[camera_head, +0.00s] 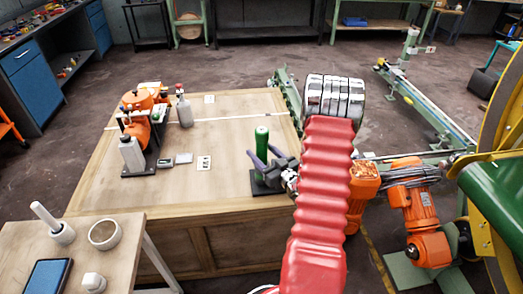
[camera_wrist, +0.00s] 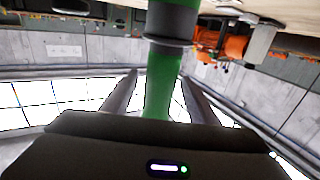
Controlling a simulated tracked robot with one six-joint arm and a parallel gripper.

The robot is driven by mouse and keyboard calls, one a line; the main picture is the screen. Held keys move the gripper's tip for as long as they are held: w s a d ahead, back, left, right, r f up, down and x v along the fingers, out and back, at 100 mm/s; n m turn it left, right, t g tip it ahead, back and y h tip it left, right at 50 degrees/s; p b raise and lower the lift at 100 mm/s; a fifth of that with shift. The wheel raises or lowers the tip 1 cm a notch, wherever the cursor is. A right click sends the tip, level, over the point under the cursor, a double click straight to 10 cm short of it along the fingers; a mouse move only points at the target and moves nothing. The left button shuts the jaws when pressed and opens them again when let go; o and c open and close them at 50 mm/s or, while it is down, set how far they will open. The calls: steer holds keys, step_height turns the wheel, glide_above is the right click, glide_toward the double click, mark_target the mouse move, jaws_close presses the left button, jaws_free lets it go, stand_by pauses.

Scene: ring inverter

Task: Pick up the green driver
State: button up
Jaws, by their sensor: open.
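The green driver (camera_head: 262,139) stands upright near the right side of the wooden table, over a dark base plate (camera_head: 262,187). My gripper (camera_head: 263,156) is open, with its two grey fingers on either side of the driver's lower part. In the wrist view the green driver (camera_wrist: 163,72) runs between the two spread fingers, with a gap showing on both sides. A grey collar and dark section of it show near the top of that view. I cannot tell whether either finger touches it.
The wooden table (camera_head: 232,185) also holds an orange machine (camera_head: 137,125), a white bottle (camera_head: 131,155), a grey bottle (camera_head: 184,112) and small flat items. My red-sleeved arm hides the table's right edge. The table's middle is mostly clear. A smaller table (camera_head: 135,235) stands front left.

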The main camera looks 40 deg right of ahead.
steer(key=shift+c, duration=0.4)
steer(key=shift+r, duration=0.1)
steer(key=c, duration=1.2)
